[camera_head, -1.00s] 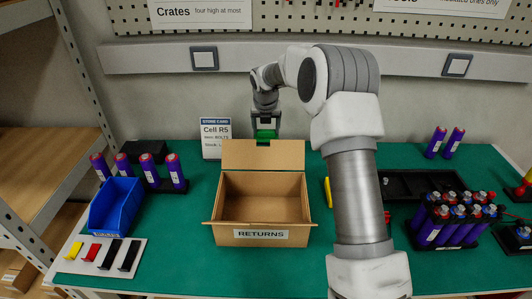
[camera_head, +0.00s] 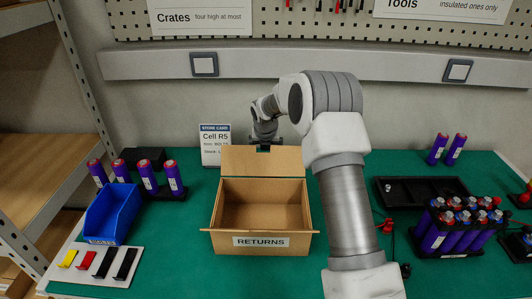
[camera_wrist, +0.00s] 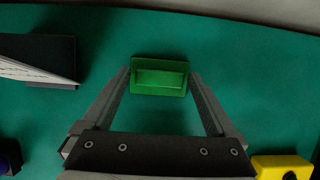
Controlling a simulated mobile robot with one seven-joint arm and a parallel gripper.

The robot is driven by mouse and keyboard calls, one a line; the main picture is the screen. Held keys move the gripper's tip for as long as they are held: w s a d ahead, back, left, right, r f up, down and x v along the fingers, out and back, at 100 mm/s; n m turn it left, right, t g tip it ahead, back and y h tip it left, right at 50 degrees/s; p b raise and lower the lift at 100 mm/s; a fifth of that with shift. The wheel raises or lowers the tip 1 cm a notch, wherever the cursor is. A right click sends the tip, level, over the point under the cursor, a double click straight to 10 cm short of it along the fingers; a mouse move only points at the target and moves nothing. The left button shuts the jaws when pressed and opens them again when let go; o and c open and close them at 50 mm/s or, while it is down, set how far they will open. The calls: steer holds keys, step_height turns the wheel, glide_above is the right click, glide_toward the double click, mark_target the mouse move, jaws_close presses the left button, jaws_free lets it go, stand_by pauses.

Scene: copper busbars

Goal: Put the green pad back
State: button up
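The green pad (camera_wrist: 160,78) is a flat rectangular block with a raised rim, seen in the wrist view between my fingertips. My gripper (camera_wrist: 160,74) is shut on it, with one finger against each short side. Green bench top shows around the pad; I cannot tell if the pad touches it. In the head view my gripper (camera_head: 265,142) is low behind the raised back flap of the RETURNS box (camera_head: 262,241). That flap hides the fingertips and the pad there.
A store card (camera_head: 215,144) stands left of my gripper and shows at the left in the wrist view (camera_wrist: 40,62). A yellow object (camera_wrist: 272,166) lies to the right. A blue bin (camera_head: 113,212), purple cells (camera_head: 462,232) and a black tray (camera_head: 420,187) stand farther off.

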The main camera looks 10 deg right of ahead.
steer(key=shift+o, duration=0.2)
steer(key=s+r+m+p, duration=0.1)
steer(key=s+r+m, duration=0.2)
steer(key=s+r, duration=0.5)
steer(key=s+r+m+p, duration=0.2)
steer(key=s+r+m, duration=0.2)
steer(key=r, duration=0.7)
steer(key=s+r+m, duration=0.4)
steer(key=s+m, duration=0.4)
steer(key=s, duration=0.3)
steer(key=s+r+m, duration=0.4)
steer(key=s+m, duration=0.5)
steer(key=s, duration=0.2)
steer(key=s+f+m+t, duration=0.1)
steer(key=s+f+m, duration=0.1)
steer(key=s+m, duration=0.7)
steer(key=shift+s+f+m+y, duration=0.25)
steer(key=shift+s+m+y, duration=0.15)
steer(key=shift+s, duration=0.6)
